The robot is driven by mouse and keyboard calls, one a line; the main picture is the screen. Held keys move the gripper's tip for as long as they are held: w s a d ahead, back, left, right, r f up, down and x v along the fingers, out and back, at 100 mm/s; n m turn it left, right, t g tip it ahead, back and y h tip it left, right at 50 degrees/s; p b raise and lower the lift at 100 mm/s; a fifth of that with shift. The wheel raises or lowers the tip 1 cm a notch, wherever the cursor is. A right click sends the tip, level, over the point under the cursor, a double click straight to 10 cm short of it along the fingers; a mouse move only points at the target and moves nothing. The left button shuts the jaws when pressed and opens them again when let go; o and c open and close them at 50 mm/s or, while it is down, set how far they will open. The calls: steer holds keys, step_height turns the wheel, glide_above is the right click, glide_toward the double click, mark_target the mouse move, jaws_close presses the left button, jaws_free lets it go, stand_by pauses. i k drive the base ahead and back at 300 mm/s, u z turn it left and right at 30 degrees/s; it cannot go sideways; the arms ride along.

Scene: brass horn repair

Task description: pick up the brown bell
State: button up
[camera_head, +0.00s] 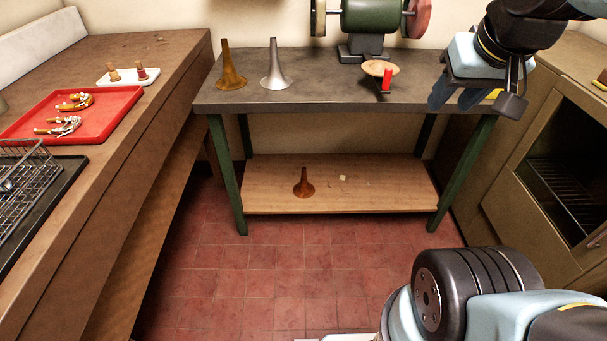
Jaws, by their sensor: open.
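A small brown bell (304,184) stands upright, mouth down, on the lower wooden shelf of the green-legged bench. Two taller bells stand mouth down on the bench top at the left: a brownish-gold one (230,68) and a silver one (275,66). My gripper (476,103) is at the upper right, in front of the right end of the bench top. It is open and I see nothing between its fingers. It is above and well to the right of the small brown bell, far from all three bells.
The grey bench top (320,92) overhangs the lower shelf (375,195). A bench grinder (369,18) and a round-topped item with a red part (381,70) are at the back. A red tray (100,118) lies on the left counter. A cabinet (555,150) stands right. The tiled floor is clear.

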mark_target(302, 190)
steer(key=u, duration=0.1)
steer(key=k, duration=0.5)
steer(key=u, duration=1)
steer(key=i, duration=1.45)
steer(key=u, duration=1.95)
steer(key=i, duration=0.1)
steer(key=z, duration=3.45)
steer(key=k, duration=0.35)
steer(key=z, duration=0.05)
